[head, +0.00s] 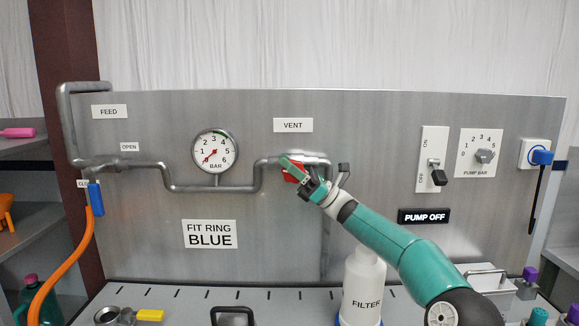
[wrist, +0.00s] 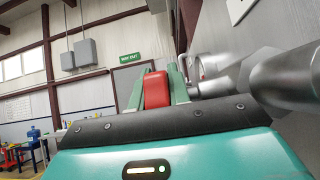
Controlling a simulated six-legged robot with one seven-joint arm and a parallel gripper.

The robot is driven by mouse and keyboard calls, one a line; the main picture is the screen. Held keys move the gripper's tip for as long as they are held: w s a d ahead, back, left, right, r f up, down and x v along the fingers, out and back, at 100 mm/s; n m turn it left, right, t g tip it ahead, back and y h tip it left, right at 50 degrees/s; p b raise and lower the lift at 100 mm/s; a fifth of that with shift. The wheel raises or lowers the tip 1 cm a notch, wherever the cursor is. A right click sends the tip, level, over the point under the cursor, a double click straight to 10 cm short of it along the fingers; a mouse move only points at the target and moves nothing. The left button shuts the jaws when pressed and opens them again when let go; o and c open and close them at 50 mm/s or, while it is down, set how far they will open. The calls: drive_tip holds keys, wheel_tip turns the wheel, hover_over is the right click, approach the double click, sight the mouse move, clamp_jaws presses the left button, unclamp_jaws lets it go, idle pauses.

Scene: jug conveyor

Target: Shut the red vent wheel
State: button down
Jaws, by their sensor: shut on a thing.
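The red vent wheel (head: 293,173) is on the grey pipe below the VENT label (head: 293,125) in the head view. Part of it is hidden behind my gripper. My gripper (head: 291,166) is at the wheel, with its fingers shut on it. In the wrist view a red part of the wheel (wrist: 157,90) shows between the two green fingers of my gripper (wrist: 158,80). How far the wheel is turned cannot be seen.
A pressure gauge (head: 215,151) is left of the wheel, its needle low. A white FILTER jug (head: 362,285) stands below my arm. The pump switch (head: 437,175) and PUMP OFF sign (head: 423,216) are to the right.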

drive_tip(key=c, duration=1.6)
unclamp_jaws()
drive_tip(key=v, duration=0.3)
drive_tip(key=shift+d+f, duration=0.15)
drive_tip(key=shift+d, duration=0.05)
drive_tip(key=d, duration=1.1)
drive_tip(key=shift+d, duration=0.3)
